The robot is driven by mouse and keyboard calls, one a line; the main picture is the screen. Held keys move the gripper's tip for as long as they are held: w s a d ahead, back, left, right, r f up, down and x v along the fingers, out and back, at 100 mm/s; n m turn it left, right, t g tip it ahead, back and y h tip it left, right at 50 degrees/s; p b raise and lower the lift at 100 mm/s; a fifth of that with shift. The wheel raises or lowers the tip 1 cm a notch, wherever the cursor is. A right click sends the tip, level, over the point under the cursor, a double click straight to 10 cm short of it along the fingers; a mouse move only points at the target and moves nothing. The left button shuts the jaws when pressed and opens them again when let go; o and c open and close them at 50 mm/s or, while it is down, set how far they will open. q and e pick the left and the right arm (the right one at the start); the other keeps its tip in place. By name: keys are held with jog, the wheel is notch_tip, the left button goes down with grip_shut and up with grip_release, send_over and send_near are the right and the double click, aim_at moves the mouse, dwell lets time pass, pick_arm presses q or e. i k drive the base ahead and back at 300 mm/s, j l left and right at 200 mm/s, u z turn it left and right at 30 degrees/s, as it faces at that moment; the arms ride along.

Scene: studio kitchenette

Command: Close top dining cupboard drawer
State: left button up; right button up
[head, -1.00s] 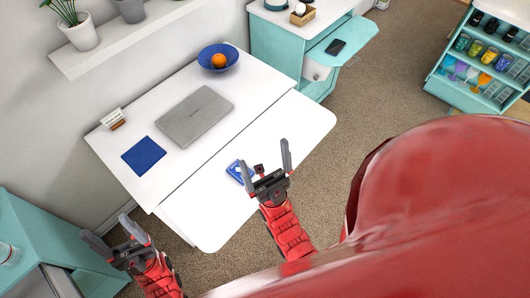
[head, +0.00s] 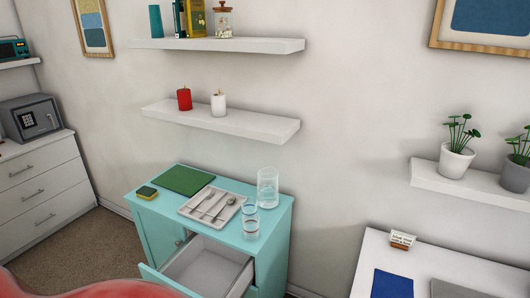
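The teal dining cupboard (head: 278,243) stands against the wall at the lower middle of the head view. Its top drawer (head: 210,270) is pulled out, and its white inside looks empty where it shows. Neither of my grippers is in view.
On the cupboard top are a cutlery tray (head: 190,207), a green board (head: 183,180), a sponge (head: 147,192), a glass jug (head: 268,188) and a striped glass (head: 250,222). A white desk (head: 375,250) stands to the right. A white chest of drawers (head: 60,175) with a safe (head: 30,117) stands at left.

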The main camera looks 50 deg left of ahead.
aim_at(205, 267)
jog(key=u, duration=2.2)
